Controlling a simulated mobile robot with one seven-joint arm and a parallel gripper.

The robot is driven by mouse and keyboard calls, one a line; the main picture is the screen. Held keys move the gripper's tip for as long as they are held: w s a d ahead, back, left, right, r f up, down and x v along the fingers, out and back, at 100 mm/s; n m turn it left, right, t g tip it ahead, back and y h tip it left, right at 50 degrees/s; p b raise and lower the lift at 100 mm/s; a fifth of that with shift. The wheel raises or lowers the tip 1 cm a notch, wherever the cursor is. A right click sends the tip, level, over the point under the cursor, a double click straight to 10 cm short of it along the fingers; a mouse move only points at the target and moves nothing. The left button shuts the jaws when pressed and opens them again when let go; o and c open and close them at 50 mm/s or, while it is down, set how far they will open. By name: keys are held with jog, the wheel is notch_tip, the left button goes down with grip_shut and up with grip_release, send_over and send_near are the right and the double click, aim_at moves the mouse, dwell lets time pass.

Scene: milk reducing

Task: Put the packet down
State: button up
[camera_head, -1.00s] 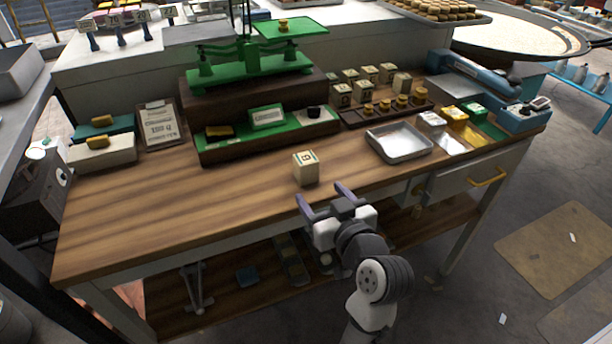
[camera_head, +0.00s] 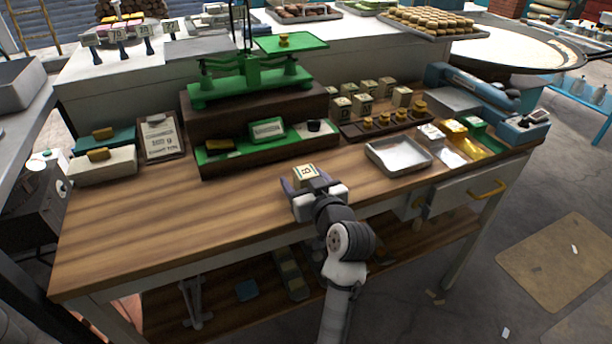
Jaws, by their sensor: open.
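The packet (camera_head: 305,174) is a small cream block with a dark mark on its top. It appears upright on the wooden table (camera_head: 180,220), left of the metal tray. My gripper (camera_head: 306,181) is open around the packet, with a purple finger showing at its left and another at its right. The gripper body hides the packet's lower front, so I cannot see whether the fingers touch it.
A metal tray (camera_head: 398,156) lies to the right. A green balance scale (camera_head: 250,80) stands behind on a dark wooden stand (camera_head: 262,112). Several similar packets stand behind the brass weights (camera_head: 400,115). The table's left and front are clear.

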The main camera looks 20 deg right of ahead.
jog(key=shift+w, duration=0.45)
jog(key=shift+f, duration=0.1)
jog(key=c, duration=1.2)
